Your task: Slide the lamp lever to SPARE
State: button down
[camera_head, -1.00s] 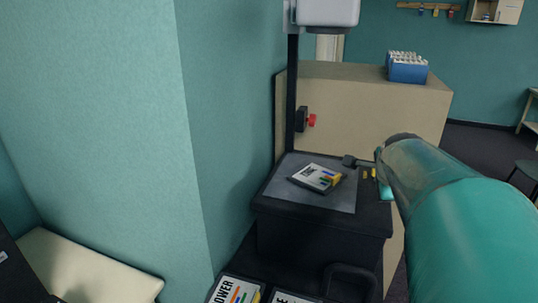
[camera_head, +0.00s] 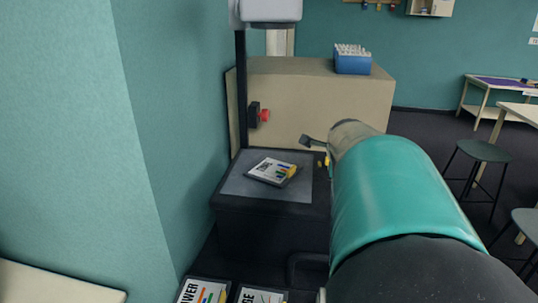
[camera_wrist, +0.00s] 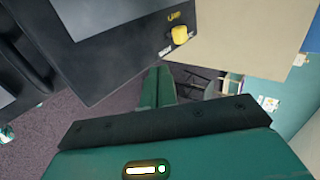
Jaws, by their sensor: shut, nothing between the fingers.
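The black projector box (camera_head: 270,225) has a grey top plate with a card (camera_head: 274,171) lying on it. In the wrist view, the lamp lever shows as a yellow knob (camera_wrist: 180,34) on the side of the black box (camera_wrist: 100,40). Short yellow and white labels sit beside it, too small to read surely. My gripper (camera_wrist: 158,72) shows in the wrist view as two teal fingers shut together and empty. The fingertips appear below the knob in the picture, apart from it. In the head view, my arm hides the fingers and most of the lever side.
A column with a red knob (camera_head: 265,115) rises behind the plate to a white head (camera_head: 270,10). A beige cabinet (camera_head: 320,100) with a blue rack (camera_head: 352,60) stands behind. Cards (camera_head: 203,292) lie at the front. Stools (camera_head: 483,151) and tables are at right; open floor lies between.

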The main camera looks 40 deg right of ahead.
jog(key=x, duration=0.9)
jog(key=shift+w+d+f, duration=0.15)
jog(key=shift+d+f, duration=0.05)
jog(key=shift+f, duration=0.05)
jog(key=shift+w+d+r, duration=0.15)
jog(key=shift+w+d, duration=0.65)
jog(key=shift+d, duration=0.1)
jog(key=shift+w+d+r, duration=0.1)
jog(key=shift+w+d, duration=0.3)
jog(key=shift+d, duration=0.05)
jog(key=w+d, duration=0.5)
jog(key=shift+d, duration=0.35)
